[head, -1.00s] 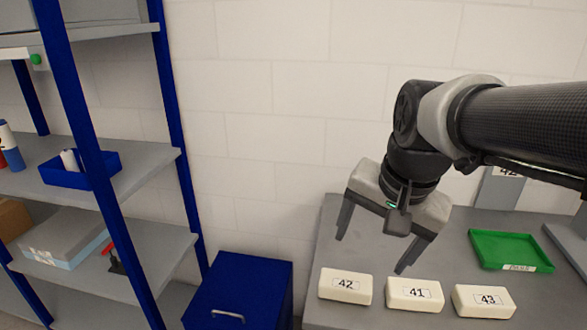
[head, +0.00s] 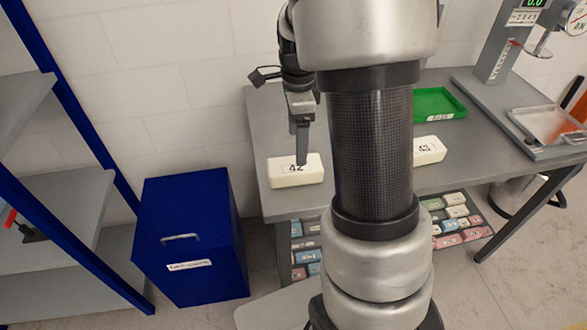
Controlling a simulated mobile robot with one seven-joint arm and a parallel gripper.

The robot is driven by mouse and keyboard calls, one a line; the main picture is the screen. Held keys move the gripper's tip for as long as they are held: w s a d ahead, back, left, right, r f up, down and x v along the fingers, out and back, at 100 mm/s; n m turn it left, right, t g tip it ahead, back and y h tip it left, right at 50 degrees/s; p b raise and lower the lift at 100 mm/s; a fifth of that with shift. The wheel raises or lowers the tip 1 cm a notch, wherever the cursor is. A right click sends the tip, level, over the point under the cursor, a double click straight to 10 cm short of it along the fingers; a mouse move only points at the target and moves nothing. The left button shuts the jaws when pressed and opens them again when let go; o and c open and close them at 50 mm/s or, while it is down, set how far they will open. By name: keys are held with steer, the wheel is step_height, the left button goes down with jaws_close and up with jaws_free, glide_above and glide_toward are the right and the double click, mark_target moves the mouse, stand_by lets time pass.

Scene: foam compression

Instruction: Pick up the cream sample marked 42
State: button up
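The cream sample marked 42 (head: 285,178) lies flat near the left front part of the grey table (head: 262,125). My gripper (head: 302,158) points down over it, seen edge-on. One finger shows, its tip overlapping the far part of the sample's label; I cannot tell whether it touches. The other finger is hidden, so the opening does not show. The cream sample marked 43 (head: 430,152) lies to the right of my arm. The sample marked 41 is not visible; my arm covers the middle of the table front.
A green tray (head: 440,104) lies behind sample 43. A test stand with a dial and display (head: 515,75) stands at the right. A lidded blue bin (head: 188,235) is on the floor left of the table. Coloured blocks (head: 458,215) sit on a shelf under the table.

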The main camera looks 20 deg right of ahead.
mark_target(295, 170)
step_height(295, 170, down, 3)
steer(key=shift+f, duration=0.15)
steer(key=shift+s+d+f+b, duration=0.1)
steer(key=shift+s+f+b, duration=0.1)
steer(key=shift+f, duration=1.15)
steer(key=shift+s+d+f+b, duration=0.1)
steer(key=shift+f+b, duration=0.05)
steer(key=shift+f, duration=1.2)
steer(key=shift+w, duration=0.1)
steer(key=c, duration=1.1)
